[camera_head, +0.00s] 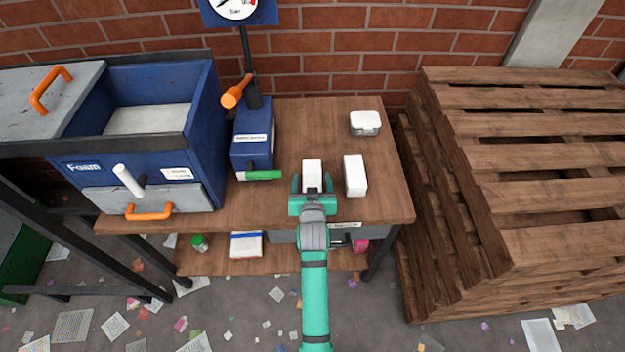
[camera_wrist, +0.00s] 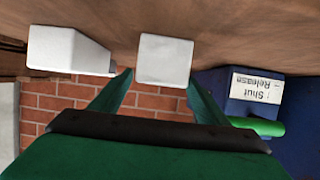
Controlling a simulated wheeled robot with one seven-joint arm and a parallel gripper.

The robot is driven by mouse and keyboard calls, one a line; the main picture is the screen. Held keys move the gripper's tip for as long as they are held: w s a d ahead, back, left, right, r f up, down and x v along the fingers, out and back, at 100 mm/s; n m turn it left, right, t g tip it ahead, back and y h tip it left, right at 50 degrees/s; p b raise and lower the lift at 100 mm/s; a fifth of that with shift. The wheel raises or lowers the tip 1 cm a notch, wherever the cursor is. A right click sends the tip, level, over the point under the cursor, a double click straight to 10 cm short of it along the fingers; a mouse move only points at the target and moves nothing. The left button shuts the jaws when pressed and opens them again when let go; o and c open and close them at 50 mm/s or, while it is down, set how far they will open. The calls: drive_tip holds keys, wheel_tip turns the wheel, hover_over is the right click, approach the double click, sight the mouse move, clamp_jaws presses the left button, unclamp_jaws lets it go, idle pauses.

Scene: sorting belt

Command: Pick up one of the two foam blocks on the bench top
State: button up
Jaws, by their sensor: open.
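Two white foam blocks lie on the wooden bench top (camera_head: 285,215), side by side with a gap. The left block (camera_head: 312,170) is directly in front of my gripper (camera_head: 312,181), which is open and empty. In the wrist view this block (camera_wrist: 165,60) is centred ahead of my gripper (camera_wrist: 160,77), one fingertip towards each side of its near end. I cannot tell how far the fingers reach past that end. The right block (camera_head: 355,176) stands clear of the fingers; it shows at the left of the wrist view (camera_wrist: 68,50).
A blue box with a green handle (camera_head: 252,148) stands left of the blocks; an orange-handled gauge post rises behind it. A white tub (camera_head: 366,124) sits at the back right. A blue Foam bin (camera_head: 100,172) is at far left. Pallets (camera_head: 520,170) stack close on the right.

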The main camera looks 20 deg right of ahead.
drive_tip(key=shift+x, duration=1.45)
drive_tip(key=shift+s+d, duration=0.1)
drive_tip(key=shift+d, duration=0.1)
drive_tip(key=shift+a, duration=0.25)
drive_tip(key=c, duration=1.1)
drive_tip(key=shift+r, duration=0.1)
drive_tip(key=shift+d, duration=0.1)
